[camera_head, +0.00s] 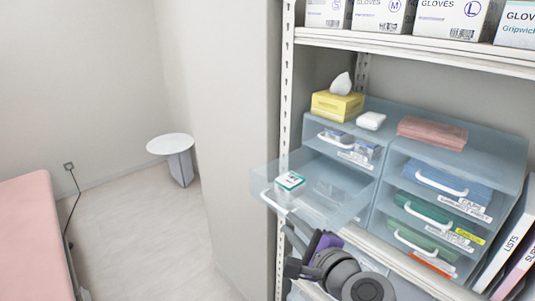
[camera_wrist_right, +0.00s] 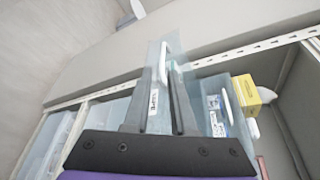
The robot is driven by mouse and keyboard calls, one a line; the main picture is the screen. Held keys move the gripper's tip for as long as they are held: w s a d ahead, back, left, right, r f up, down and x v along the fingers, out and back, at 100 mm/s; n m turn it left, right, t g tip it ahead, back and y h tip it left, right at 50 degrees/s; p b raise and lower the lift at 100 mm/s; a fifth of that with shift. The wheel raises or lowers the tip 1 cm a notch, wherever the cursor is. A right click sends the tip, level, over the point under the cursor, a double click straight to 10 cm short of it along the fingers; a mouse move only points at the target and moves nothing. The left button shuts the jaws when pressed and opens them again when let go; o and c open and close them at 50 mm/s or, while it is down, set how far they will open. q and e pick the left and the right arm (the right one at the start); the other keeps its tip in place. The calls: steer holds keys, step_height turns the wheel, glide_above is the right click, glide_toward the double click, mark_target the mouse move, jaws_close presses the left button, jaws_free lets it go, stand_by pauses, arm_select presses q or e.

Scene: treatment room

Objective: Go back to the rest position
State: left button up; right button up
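My right gripper (camera_head: 292,250) is at the bottom middle of the head view, a dark grey hand with a purple part, just below and in front of the pulled-out drawer. In the right wrist view its two black fingers (camera_wrist_right: 167,60) stand apart with a gap between them, and I see nothing held. The clear blue drawer (camera_head: 345,208) stands out of the left organiser unit. Its white handle (camera_head: 278,203) is above the gripper; whether they touch is hard to tell. A small white and green box (camera_head: 290,182) sits in the drawer. My left gripper is not in view.
The shelf's white upright (camera_head: 286,100) is close to the drawer. A yellow tissue box (camera_head: 337,105) and pink cloths (camera_head: 432,132) lie on the organiser. Binders (camera_head: 508,245) stand at right. A round white table (camera_head: 170,145) and pink bed (camera_head: 30,240) are left, with clear floor between.

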steer(key=s+f+n+g, duration=0.3)
steer(key=s+f+n, duration=0.1)
steer(key=f+n, duration=0.25)
steer(key=s+f+n+g, duration=0.2)
steer(key=s+f+n, duration=0.2)
steer(key=f+n, duration=0.3)
steer(key=s+d+f+n+g+h, duration=0.4)
steer(key=s+d+f, duration=0.4)
steer(key=f, duration=0.4)
steer(key=shift+s+d+n+h, duration=0.2)
steer(key=shift+d+n+h, duration=0.3)
steer(key=shift+n, duration=0.75)
